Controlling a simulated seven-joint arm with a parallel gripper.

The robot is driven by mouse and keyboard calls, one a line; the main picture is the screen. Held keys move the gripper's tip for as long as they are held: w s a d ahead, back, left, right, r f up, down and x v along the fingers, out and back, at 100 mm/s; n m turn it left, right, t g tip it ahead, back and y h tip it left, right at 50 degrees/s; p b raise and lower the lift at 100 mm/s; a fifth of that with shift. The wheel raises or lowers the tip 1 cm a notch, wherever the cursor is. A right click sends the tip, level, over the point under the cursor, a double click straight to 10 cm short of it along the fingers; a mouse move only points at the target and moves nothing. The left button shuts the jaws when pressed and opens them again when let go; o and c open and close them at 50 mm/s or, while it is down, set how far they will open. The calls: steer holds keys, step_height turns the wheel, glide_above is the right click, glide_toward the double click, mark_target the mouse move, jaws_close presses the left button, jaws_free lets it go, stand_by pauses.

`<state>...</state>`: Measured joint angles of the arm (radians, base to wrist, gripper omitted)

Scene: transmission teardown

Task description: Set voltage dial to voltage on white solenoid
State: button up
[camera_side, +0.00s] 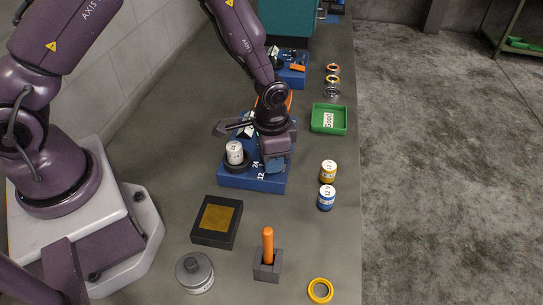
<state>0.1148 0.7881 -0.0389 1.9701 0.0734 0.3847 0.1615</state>
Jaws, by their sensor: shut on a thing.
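The white solenoid (235,153) stands upright in a dark round socket on the left part of a blue test box (232,182). Its label is too small to read surely. White numbers, 24 and 12, are on the box's top near its right front. My gripper (275,163) points down over the right side of the box, next to these numbers. It is shut on what seems to be the voltage dial, which the fingers hide. I cannot tell where the dial points.
Yellow (328,171) and blue (327,197) solenoids stand to the right. A green bin (329,118) is behind them. In front are a black block with a brass top (216,221), an orange-handled tool in a holder (267,265), a grey metal part (194,273) and a yellow ring (320,290).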

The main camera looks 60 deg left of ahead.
steer(key=shift+n, duration=0.6)
steer(key=o, duration=0.9)
steer(key=shift+o, duration=0.2)
step_height(320, 180, up, 13)
steer(key=shift+s, duration=0.1)
steer(key=s+a+r+n+t, duration=0.1)
steer(key=s+a+r+t, duration=0.1)
steer(key=s+r, duration=0.6)
steer(key=s+a+r+n+t, duration=0.2)
steer(key=s+a+r+t, duration=0.1)
steer(key=s+r, duration=0.5)
steer(key=shift+s+a+r+t, duration=0.2)
steer(key=shift+s+r+t, duration=0.15)
steer(key=shift+r, duration=0.55)
